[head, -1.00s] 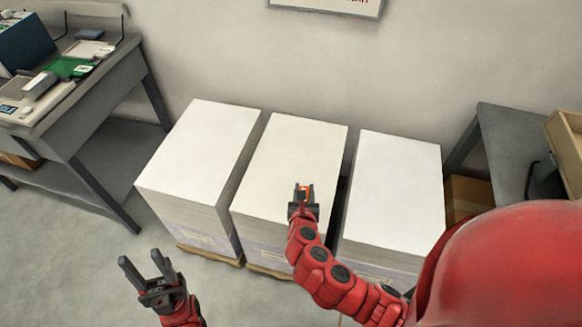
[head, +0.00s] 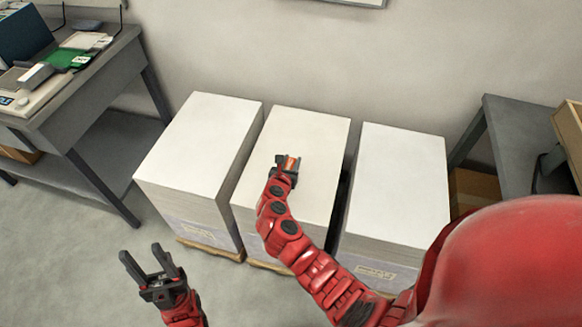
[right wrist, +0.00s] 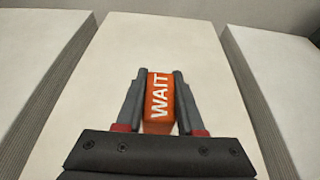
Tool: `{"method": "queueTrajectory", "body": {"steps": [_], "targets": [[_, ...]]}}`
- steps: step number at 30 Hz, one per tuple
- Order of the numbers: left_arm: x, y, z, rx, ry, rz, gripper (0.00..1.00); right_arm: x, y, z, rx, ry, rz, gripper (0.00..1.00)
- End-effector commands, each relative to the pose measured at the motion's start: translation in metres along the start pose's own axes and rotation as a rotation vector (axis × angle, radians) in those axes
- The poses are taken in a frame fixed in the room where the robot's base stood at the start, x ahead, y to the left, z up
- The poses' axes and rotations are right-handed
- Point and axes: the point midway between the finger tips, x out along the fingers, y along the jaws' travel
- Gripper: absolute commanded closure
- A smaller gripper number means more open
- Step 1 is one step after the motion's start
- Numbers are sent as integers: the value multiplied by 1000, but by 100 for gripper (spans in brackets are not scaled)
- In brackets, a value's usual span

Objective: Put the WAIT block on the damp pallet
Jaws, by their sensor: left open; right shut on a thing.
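The WAIT block is orange with white letters; it shows in the right wrist view (right wrist: 159,98) and as a small orange patch in the head view (head: 291,163). My right gripper (head: 287,164) is shut on it, with one finger on each side, over the top of the middle paper stack (head: 308,130). I cannot tell whether the block touches the paper. The left stack (head: 205,135) and the right stack (head: 400,175) stand on either side, all on pallets. Nothing visible marks which pallet is damp. My left gripper (head: 148,262) is open and empty above the floor at lower left.
A grey desk (head: 100,85) with a laptop, a green item and papers stands at the left. A dark table (head: 520,130) with a wooden box (head: 570,130) stands at the right. The stack tops are otherwise bare, with narrow gaps between the stacks.

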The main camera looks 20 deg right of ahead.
Motion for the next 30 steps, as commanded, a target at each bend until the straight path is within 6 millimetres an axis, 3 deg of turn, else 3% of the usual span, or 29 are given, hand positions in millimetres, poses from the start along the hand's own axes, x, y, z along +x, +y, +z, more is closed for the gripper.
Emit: {"method": "queueTrajectory", "body": {"steps": [4,11,20,21,25,30], "targets": [[-2,0,0,0,0,0,50,6,2,-5,-3,1,-2,100],[-9,0,2,0,0,0,50,17,2,-34,-2,3,-2,100],[-9,0,2,0,0,0,50,17,2,-34,-2,0,0,100],[-9,0,1,0,0,0,50,17,2,-34,-1,0,0,56],[-9,0,1,0,0,0,50,17,2,-33,-1,0,0,33],[-9,0,2,0,0,0,50,17,2,-33,-1,0,0,33]]}}
